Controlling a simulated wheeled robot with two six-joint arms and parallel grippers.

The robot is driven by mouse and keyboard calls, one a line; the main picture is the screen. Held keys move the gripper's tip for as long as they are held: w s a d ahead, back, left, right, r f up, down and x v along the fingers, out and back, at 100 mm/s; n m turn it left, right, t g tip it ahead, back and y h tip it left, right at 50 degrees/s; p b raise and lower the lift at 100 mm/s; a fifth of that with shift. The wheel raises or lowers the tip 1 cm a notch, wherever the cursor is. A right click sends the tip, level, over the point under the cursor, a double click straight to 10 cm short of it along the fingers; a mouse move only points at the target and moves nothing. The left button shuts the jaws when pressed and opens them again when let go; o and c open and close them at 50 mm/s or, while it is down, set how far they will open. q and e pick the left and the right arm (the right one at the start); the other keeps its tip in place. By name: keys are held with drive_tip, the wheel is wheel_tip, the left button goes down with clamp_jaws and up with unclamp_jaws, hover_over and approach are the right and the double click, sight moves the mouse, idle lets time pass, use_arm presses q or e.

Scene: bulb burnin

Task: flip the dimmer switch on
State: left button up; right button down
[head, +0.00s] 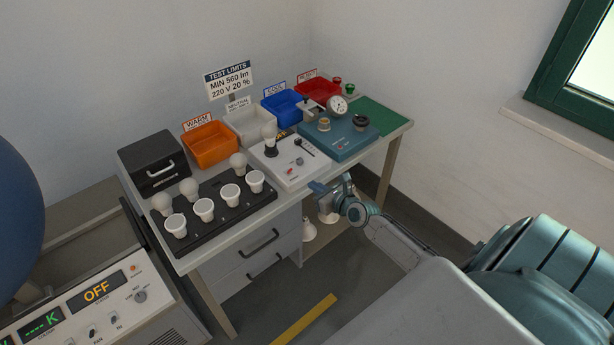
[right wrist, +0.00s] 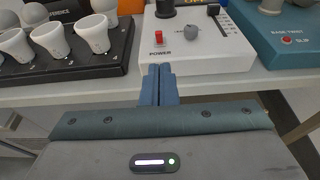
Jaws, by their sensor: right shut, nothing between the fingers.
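The white dimmer box (head: 285,179) stands on the workbench with a bulb in its socket. In the right wrist view the box (right wrist: 238,58) shows a red rocker switch (right wrist: 158,38) above the word POWER, a grey knob (right wrist: 191,31) and a black slider (right wrist: 213,11). The red switch (head: 290,171) is small in the head view, and I cannot tell its position. My right gripper (head: 316,187) is shut and empty at the bench's front edge, in front of the box. In the wrist view its blue fingertips (right wrist: 160,69) point at the box's front, just below the switch. My left gripper is out of view.
A black bulb rack (head: 222,215) is left of the box; a teal tester (head: 343,141) is right of it. Orange (head: 209,153), white, blue and red bins line the back. An instrument with an OFF display (head: 97,290) stands lower left.

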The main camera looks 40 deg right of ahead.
drive_tip(key=b, duration=0.3)
approach(290, 173)
drive_tip(key=x, duration=0.4)
drive_tip(key=shift+w+a+r, duration=0.1)
drive_tip(key=shift+w+r, duration=0.05)
drive_tip(key=shift+r, duration=0.1)
drive_tip(key=shift+w+f, duration=0.1)
drive_tip(key=shift+w, duration=0.35)
drive_tip(key=shift+w, duration=0.15)
